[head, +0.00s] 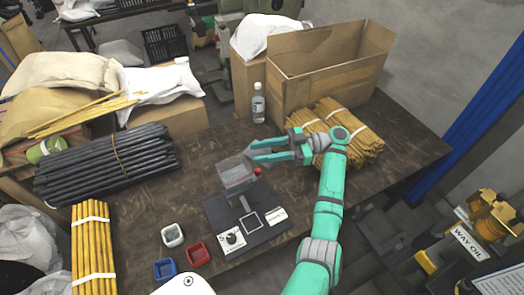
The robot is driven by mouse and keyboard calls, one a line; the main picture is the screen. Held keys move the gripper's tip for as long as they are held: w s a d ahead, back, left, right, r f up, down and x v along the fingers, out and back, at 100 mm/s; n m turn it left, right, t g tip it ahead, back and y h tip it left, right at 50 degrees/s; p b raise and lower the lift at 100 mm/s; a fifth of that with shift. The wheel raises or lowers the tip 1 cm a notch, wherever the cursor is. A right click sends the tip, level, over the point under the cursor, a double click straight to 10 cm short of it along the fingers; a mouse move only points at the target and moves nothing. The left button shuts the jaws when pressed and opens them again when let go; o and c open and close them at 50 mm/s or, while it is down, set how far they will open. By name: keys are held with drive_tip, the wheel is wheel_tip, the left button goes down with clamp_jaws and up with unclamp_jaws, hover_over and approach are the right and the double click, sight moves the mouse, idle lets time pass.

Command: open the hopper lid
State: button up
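The rivet press has a dark base plate (272,232) on the brown table. A small red part (257,170) sits just right of the hopper. My gripper (249,153) comes in from the right, its two fingers pointing left with a gap between them. In this view the fingertips are just beyond the hopper's upper right corner. I cannot tell whether they touch it.
A white bin (172,235), a blue bin (164,269) and a red bin (198,254) stand left of the press. A bottle (258,103) stands behind my gripper. Yellow rod bundles (357,134) lie right, black rods (100,165) left. A cardboard box (325,70) stands behind.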

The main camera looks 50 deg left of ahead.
drive_tip(key=shift+w, duration=0.1)
drive_tip(key=shift+r, duration=0.5)
drive_tip(key=s+d+r, duration=0.9)
drive_tip(key=s+r, duration=0.1)
drive_tip(key=r, duration=0.2)
drive_tip(key=shift+d, duration=0.35)
